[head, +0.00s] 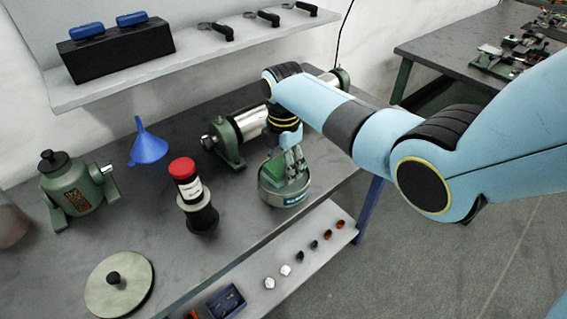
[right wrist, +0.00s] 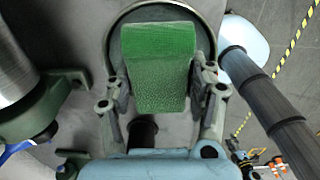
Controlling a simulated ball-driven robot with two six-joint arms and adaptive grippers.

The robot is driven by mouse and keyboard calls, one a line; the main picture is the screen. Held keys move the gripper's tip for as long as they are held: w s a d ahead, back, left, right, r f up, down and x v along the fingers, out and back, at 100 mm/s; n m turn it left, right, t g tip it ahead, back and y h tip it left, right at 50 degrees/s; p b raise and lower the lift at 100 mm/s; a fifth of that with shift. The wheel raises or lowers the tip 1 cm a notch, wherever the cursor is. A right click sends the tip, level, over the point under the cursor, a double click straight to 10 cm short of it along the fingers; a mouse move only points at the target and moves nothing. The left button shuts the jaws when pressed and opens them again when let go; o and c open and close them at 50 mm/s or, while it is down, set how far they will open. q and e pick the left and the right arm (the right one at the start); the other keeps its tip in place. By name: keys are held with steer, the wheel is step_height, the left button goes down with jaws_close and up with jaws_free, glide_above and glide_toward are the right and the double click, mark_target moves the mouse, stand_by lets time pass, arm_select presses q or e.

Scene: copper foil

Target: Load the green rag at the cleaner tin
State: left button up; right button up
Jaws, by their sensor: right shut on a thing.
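The cleaner tin (head: 284,199) is a round green-grey tin with a dark label, standing near the table's front edge. My right gripper (head: 288,165) points down over the tin's open top. It is shut on the green rag (head: 271,168), a folded green block that also shows in the right wrist view (right wrist: 158,65) between the two fingers. There the tin's round rim (right wrist: 117,22) lies behind the rag. The rag is over or inside the rim; I cannot tell how deep, or whether it touches the tin. My left gripper is not in view.
A red-capped bottle (head: 187,184) stands left of the tin, with a blue funnel (head: 148,148) farther left. A green-ended machine with a steel cylinder (head: 240,127) lies behind. Several small pieces sit on a lower ledge (head: 335,216) in front.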

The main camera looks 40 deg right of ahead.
mark_target(284, 163)
step_height(284, 163, up, 4)
steer(key=shift+f+p, duration=0.25)
steer(key=shift+p, duration=0.9)
steer(key=shift+r, duration=1)
